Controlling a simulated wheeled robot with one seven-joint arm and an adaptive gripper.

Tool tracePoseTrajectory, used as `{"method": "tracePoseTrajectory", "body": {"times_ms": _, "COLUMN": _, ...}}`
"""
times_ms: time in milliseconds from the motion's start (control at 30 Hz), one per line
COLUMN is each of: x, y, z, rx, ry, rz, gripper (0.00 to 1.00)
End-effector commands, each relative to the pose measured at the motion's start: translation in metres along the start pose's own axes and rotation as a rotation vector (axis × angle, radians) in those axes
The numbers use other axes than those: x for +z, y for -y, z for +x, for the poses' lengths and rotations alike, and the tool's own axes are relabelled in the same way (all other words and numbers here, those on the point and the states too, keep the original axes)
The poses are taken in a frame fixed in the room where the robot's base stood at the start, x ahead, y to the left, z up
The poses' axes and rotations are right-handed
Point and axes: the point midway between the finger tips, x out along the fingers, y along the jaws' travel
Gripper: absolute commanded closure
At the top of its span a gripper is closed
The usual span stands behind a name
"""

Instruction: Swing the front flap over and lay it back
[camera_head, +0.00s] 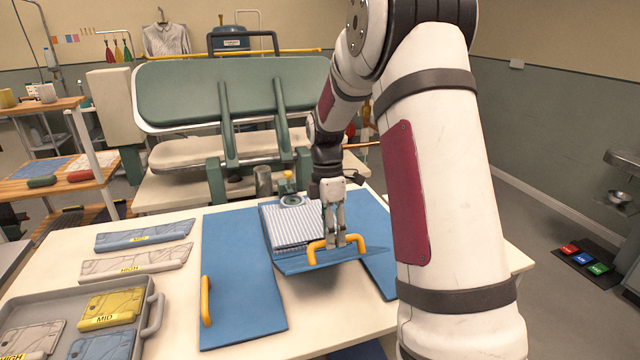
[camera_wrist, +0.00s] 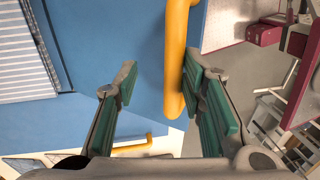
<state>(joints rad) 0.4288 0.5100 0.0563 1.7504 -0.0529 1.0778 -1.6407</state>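A blue folding board lies on the table, with a striped folded garment (camera_head: 292,228) on its middle. The front flap (camera_head: 300,264) carries a yellow handle (camera_head: 318,248) and appears tilted up off the table; its exact angle is hard to tell. My gripper (camera_head: 335,242) is at this handle, pointing down. In the wrist view, my gripper (camera_wrist: 155,85) has its green-padded fingers apart. The handle also shows there (camera_wrist: 177,50), close against the right finger; whether they touch is unclear. The garment shows at the upper left (camera_wrist: 25,50).
The left blue panel (camera_head: 235,290) lies flat with its own yellow handle (camera_head: 206,300). The right panel (camera_head: 375,262) is partly behind my arm. A grey tray (camera_head: 150,290) with labelled pieces stands at left. A green-padded press (camera_head: 230,92) stands behind the table (camera_head: 330,300).

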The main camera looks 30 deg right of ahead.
Motion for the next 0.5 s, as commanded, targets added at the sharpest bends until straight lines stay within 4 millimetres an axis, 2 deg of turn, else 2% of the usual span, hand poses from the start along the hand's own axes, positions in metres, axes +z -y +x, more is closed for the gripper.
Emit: {"method": "tracePoseTrajectory", "body": {"times_ms": 500, "x": 0.000, "y": -0.018, "z": -0.028, "rx": 0.002, "ry": 0.000, "rz": 0.000, "gripper": 0.65}}
